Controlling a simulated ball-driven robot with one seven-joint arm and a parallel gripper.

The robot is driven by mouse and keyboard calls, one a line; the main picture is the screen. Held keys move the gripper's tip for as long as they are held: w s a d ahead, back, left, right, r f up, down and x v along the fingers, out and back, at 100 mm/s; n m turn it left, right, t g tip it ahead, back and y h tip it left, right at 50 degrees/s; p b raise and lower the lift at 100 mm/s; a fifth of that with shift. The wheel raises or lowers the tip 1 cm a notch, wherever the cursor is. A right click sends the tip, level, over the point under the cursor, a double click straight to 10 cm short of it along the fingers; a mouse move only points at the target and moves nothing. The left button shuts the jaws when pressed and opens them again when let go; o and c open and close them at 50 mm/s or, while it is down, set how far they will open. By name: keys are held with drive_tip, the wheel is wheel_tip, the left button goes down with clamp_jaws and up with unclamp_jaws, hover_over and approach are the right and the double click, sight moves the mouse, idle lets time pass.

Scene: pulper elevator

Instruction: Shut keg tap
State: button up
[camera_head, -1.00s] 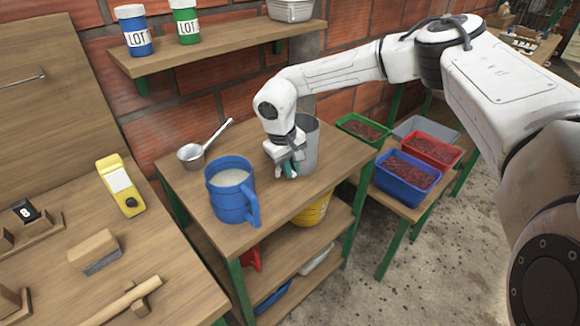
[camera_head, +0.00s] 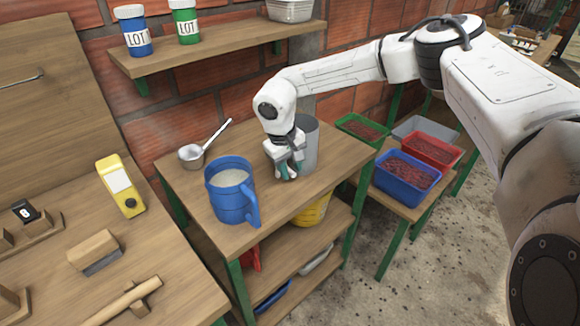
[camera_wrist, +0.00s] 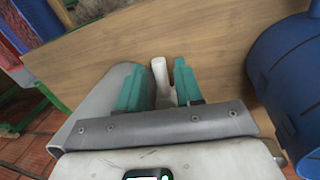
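A grey cylindrical keg (camera_head: 310,150) stands on the wooden table, partly hidden behind my gripper. It also shows at the left of the wrist view (camera_wrist: 90,95). A pale tap lever (camera_wrist: 160,76) shows between my teal fingertips in the wrist view. My gripper (camera_head: 290,170) is low beside the keg, over the tabletop. In the wrist view the fingers (camera_wrist: 162,84) are apart, one on each side of the lever, with narrow gaps. The tap's spout is hidden. A blue jug (camera_head: 232,205) with pale contents stands front left of the keg, and shows in the wrist view (camera_wrist: 292,75).
A metal ladle (camera_head: 192,154) lies behind the jug. A wall shelf (camera_head: 225,48) hangs above. Blue (camera_head: 400,185), red (camera_head: 435,148) and green (camera_head: 350,127) trays stand on the right-hand bench. The tabletop's front right is clear.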

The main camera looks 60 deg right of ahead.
drive_tip(key=shift+o, duration=0.3)
drive_tip(key=shift+r, duration=0.15)
wheel_tip(320, 180, up, 10)
drive_tip(key=a, duration=0.2)
drive_tip(key=shift+w+r, duration=0.15)
drive_tip(key=shift+w, duration=0.3)
drive_tip(key=shift+d, duration=0.1)
drive_tip(key=shift+c, duration=0.3)
